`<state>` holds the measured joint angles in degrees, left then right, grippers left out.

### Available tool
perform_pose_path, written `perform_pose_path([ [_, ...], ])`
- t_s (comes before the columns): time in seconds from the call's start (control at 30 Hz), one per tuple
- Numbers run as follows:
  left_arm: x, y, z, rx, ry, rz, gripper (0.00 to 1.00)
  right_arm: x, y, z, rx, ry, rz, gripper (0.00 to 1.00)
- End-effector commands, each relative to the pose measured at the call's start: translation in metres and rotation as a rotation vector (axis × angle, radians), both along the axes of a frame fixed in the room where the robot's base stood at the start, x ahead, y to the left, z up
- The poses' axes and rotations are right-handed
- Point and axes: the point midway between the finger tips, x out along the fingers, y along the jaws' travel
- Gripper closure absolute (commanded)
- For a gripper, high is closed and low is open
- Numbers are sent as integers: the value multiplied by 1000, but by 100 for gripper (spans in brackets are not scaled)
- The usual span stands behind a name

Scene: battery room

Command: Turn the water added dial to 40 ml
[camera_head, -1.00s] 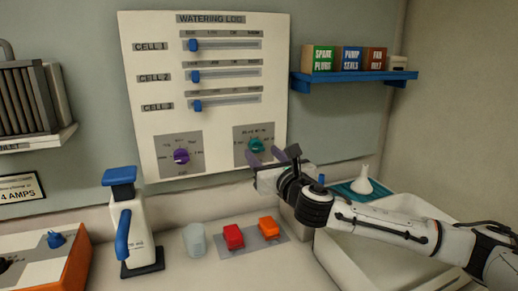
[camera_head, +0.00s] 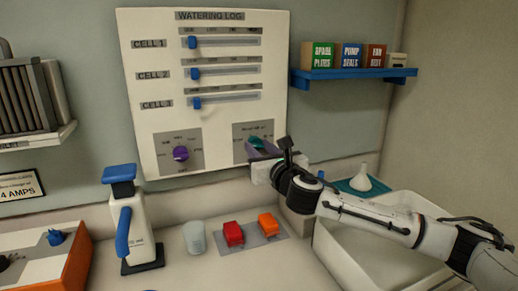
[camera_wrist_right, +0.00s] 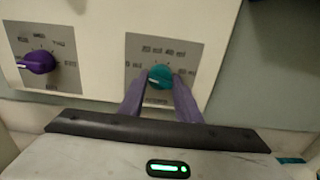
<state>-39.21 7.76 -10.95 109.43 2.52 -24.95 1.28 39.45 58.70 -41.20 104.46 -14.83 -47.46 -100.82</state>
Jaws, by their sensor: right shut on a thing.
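The teal dial (camera_head: 256,143) sits on a grey plate at the lower right of the white Watering Log board (camera_head: 152,110). In the right wrist view the teal dial (camera_wrist_right: 160,76) stands between the purple fingers, with ml marks above it, too blurred to read fully. My right gripper (camera_head: 262,148) is at the board, shut on the teal dial. It also shows in the right wrist view (camera_wrist_right: 160,84), fingers on either side of the dial. A purple dial (camera_head: 180,153) is at the lower left of the board. My left gripper is not in view.
Three sliders with blue knobs (camera_head: 194,73) are above the dials. On the counter stand a white bottle with blue handle (camera_head: 136,225), a pale cup (camera_head: 194,238), and red (camera_head: 233,234) and orange (camera_head: 268,224) blocks. A sink (camera_head: 345,250) lies under my right arm.

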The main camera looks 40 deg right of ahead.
Motion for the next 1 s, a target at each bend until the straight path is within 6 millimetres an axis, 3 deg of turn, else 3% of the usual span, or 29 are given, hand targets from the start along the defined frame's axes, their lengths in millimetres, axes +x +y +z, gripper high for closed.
perform_pose_path([
  [0.37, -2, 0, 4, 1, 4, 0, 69, 0, 1, 0, 160, -36, 1, 92],
  [1.0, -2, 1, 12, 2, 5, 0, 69, 0, 2, 0, 743, -177, 1, 92],
])
